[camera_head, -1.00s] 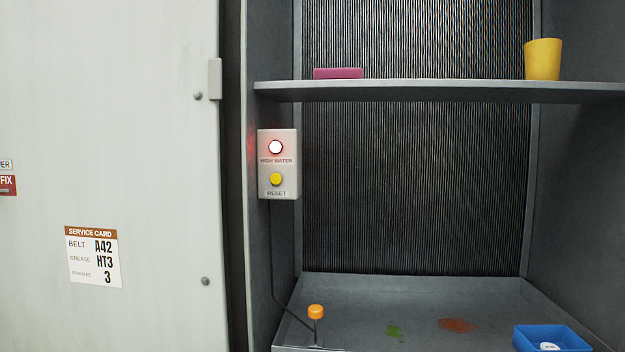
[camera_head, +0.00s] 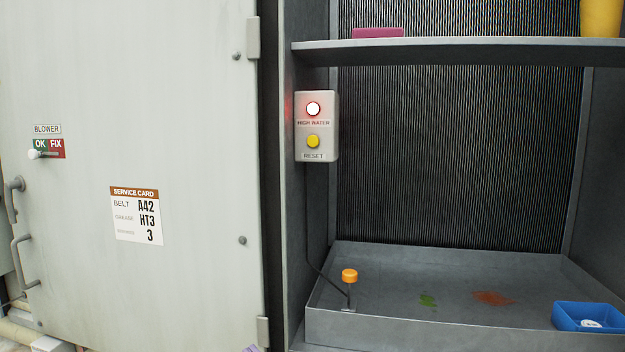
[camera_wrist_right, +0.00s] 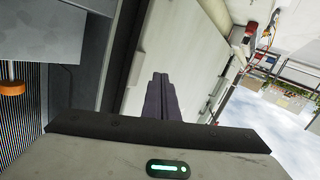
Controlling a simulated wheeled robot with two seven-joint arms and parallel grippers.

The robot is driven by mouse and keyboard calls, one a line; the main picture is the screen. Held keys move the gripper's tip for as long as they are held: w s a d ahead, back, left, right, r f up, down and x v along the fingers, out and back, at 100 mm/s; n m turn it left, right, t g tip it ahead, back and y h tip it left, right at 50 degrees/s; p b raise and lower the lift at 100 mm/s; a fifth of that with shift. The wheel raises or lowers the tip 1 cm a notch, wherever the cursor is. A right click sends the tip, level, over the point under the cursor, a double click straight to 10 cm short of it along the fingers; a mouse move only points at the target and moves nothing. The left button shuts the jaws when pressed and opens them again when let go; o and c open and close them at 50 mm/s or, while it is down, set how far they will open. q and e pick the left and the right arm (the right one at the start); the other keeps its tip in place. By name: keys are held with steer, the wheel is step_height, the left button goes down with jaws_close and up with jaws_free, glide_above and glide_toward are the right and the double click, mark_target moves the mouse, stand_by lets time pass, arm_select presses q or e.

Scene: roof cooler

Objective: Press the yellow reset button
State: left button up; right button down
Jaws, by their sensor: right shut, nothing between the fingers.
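The yellow reset button (camera_head: 313,141) is on the lower half of a grey control box (camera_head: 332,128) fixed to the left inner wall of the cooler. It is labelled RESET. Above it a HIGH WATER lamp (camera_head: 313,109) glows white with a red halo. My left gripper is not in view.
An orange-topped float (camera_head: 349,275) stands in the grey tray (camera_head: 400,332), with green and rust-coloured stains. A blue container (camera_head: 570,315) sits at right. A shelf (camera_head: 450,45) holds a pink block (camera_head: 378,33) and a yellow cup (camera_head: 601,17). The open door panel (camera_head: 190,100) fills the left.

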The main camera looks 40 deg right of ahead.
mark_target(313, 141)
steer(key=r, duration=0.4)
steer(key=w+d+r+t+h, duration=0.1)
steer(key=r, duration=0.2)
steer(key=w+d+r+t, duration=0.1)
steer(key=r, duration=0.3)
steer(key=shift+d+r+m, duration=0.1)
steer(key=shift+r+m, duration=0.25)
steer(key=shift+m, duration=0.05)
steer(key=r, duration=0.3)
steer(key=d+r+t+h, duration=0.1)
steer(key=r, duration=0.2)
steer(key=r+m+t+h+b, duration=0.1)
steer(key=r, duration=0.2)
steer(key=shift+s+d+r, duration=0.15)
steer(key=shift+s+d, duration=0.15)
steer(key=shift+d, duration=0.05)
steer(key=s+d+r+m+t+h, duration=0.1)
steer(key=s+r+h, duration=0.1)
steer(key=r, duration=0.5)
steer(key=s+d+r+m+t+h, duration=0.2)
steer(key=s+r, duration=0.1)
steer(key=r, duration=0.5)
steer(key=shift+s+r+m+h+b, duration=0.2)
steer(key=shift+r+m+h+b, duration=0.05)
steer(key=shift+m+h+b, duration=0.05)
